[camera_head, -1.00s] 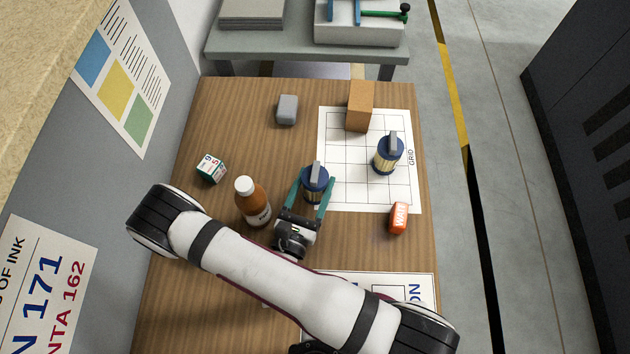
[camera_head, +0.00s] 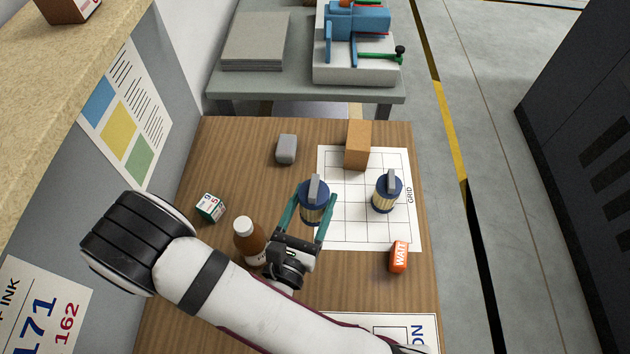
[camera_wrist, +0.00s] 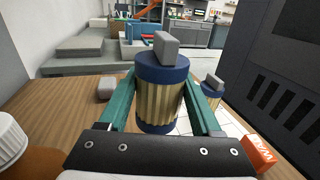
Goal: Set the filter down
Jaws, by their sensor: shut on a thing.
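My gripper (camera_head: 311,220) has its green fingers shut on a filter (camera_head: 313,203), a blue-capped cylinder with a pleated tan body and a grey top tab. In the wrist view the held filter (camera_wrist: 158,95) is upright between the fingers. In the head view it shows over the left edge of the white grid sheet (camera_head: 340,235); I cannot tell its height above the table. A second, similar filter (camera_head: 387,193) stands upright on the right part of the grid. It is partly hidden behind the right finger in the wrist view (camera_wrist: 212,88).
A brown bottle with a white cap (camera_head: 248,240) stands close left of my gripper. An orange WAIT block (camera_head: 399,257) is at the right, a cardboard box (camera_head: 358,145) at the grid's back edge, a grey block (camera_head: 286,149) behind, and a small labelled cube (camera_head: 211,207) at the left.

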